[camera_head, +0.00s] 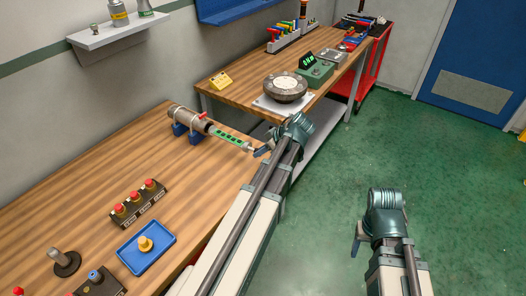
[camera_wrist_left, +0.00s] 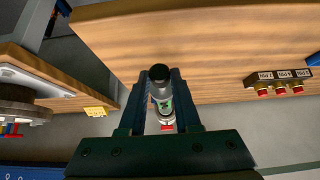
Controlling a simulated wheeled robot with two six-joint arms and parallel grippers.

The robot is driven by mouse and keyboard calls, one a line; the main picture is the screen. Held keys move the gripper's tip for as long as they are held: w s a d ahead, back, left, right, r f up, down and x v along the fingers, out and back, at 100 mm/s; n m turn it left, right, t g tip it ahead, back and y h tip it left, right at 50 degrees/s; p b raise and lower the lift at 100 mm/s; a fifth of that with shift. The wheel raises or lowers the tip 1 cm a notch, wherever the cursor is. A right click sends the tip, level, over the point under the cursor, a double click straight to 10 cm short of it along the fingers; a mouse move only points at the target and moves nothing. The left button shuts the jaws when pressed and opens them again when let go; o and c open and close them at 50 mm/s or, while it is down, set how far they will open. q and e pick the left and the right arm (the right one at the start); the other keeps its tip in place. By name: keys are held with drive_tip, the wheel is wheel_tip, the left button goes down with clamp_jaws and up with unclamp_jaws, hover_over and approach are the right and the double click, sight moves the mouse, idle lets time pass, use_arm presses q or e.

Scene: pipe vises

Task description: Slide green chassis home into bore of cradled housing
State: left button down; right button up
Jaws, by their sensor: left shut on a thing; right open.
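The housing (camera_head: 184,115) is a grey-brown cylinder lying in blue cradle supports (camera_head: 194,138) on the wooden bench, with a red part near its right end. The green chassis (camera_head: 230,138) lies in line with it, its far end at the housing's mouth. I cannot tell how deep it sits in the bore; most of its green length shows outside. My left gripper (camera_head: 260,151) is shut on the chassis's near end. In the left wrist view the chassis (camera_wrist_left: 165,106) runs away between the fingers (camera_wrist_left: 159,98), its dark end cap nearest. My right gripper (camera_head: 358,242) is open and empty above the floor.
On the near bench stand a box with red buttons (camera_head: 138,203) and a blue tray (camera_head: 146,248) with a yellow piece. A second bench holds a round dark device (camera_head: 286,87) and a yellow sign (camera_head: 220,81). Green floor (camera_head: 450,160) is clear at right.

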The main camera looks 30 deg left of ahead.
sight(221, 134)
use_arm(q)
drive_tip(key=shift+a, duration=0.15)
idle(0.3)
drive_tip(key=shift+w+a, duration=0.1)
drive_tip(key=shift+a, duration=0.95)
drive_tip(key=shift+w+a, duration=0.2)
drive_tip(key=shift+a, duration=2.4)
drive_tip(key=shift+w+a, duration=0.2)
drive_tip(key=shift+a, duration=2.2)
drive_tip(key=shift+w+a, duration=0.2)
drive_tip(key=shift+a, duration=2.35)
